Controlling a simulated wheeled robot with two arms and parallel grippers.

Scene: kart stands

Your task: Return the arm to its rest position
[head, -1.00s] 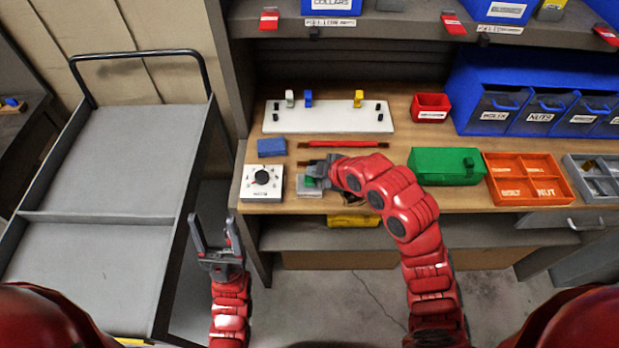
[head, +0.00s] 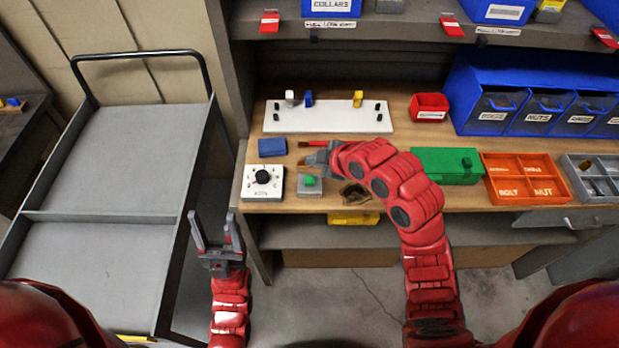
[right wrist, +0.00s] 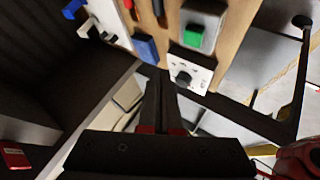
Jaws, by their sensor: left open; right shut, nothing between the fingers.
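My right arm (head: 415,205) reaches over the workbench, bent at the elbow. Its gripper (head: 310,157) is shut and empty, above the bench behind the grey box with the green button (head: 310,181). The gripper hides part of a red bar (head: 318,143). In the right wrist view the shut fingers (right wrist: 163,100) show dark, with the white dial box (right wrist: 190,75) and green button (right wrist: 194,37) beyond them. My left gripper (head: 217,238) is open and empty, low in front of the bench, beside the grey cart.
The grey cart (head: 105,170) stands at left. On the bench are the dial box (head: 263,182), a blue block (head: 272,147), a white pegboard (head: 328,117), a green box (head: 447,165) and an orange tray (head: 525,179). A shelf (head: 400,30) overhangs the back.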

